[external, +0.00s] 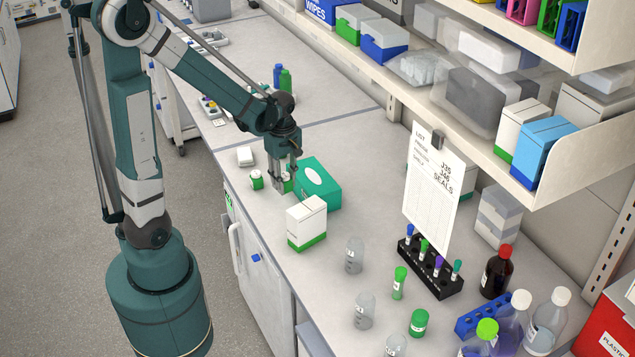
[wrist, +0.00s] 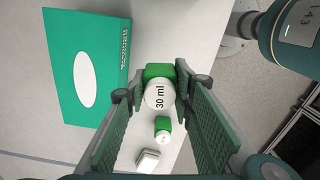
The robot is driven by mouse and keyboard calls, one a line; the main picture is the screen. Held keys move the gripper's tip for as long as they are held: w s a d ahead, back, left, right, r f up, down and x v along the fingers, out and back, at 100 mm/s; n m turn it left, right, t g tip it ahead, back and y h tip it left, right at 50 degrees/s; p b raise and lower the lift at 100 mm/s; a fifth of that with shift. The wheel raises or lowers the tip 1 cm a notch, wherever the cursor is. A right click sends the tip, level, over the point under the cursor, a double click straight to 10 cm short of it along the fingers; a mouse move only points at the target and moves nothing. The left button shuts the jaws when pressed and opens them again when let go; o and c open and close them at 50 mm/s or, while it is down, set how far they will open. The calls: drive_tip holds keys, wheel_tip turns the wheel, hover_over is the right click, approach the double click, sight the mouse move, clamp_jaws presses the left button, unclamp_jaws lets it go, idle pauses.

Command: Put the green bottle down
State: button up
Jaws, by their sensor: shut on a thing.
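My gripper (external: 286,172) points down, low over the counter, beside the teal tissue box. In the wrist view its two fingers (wrist: 158,84) are closed around a small green bottle (wrist: 159,73) with a white face marked "30 ml". The bottle shows partly between the fingers in the external view (external: 287,184), upright and close to the counter. I cannot tell whether its base touches the surface. A second small green-and-white bottle (external: 256,180) stands just left of my gripper; it also shows in the wrist view (wrist: 163,127), apart from the fingers.
The teal box (external: 318,183) is close on the right of my gripper. A white-and-green carton (external: 306,223) stands in front. A small white item (external: 245,156) lies behind left. The counter edge (external: 232,196) is near on the left. Beakers and a tube rack (external: 430,268) are farther right.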

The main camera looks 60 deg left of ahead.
drive_tip(key=shift+w+d+r, duration=0.15)
drive_tip(key=shift+d+r, duration=0.4)
drive_tip(key=shift+d, duration=0.05)
wheel_tip(320, 180, up, 14)
drive_tip(key=m+p, duration=0.2)
drive_tip(key=p, duration=0.3)
hover_over(306, 207)
drive_tip(key=shift+r, duration=0.1)
drive_tip(key=shift+w+f, duration=0.1)
drive_tip(key=shift+f, duration=2.85)
drive_tip(key=shift+f, duration=2.1)
drive_tip(key=shift+f, duration=0.1)
drive_tip(key=o, duration=0.9)
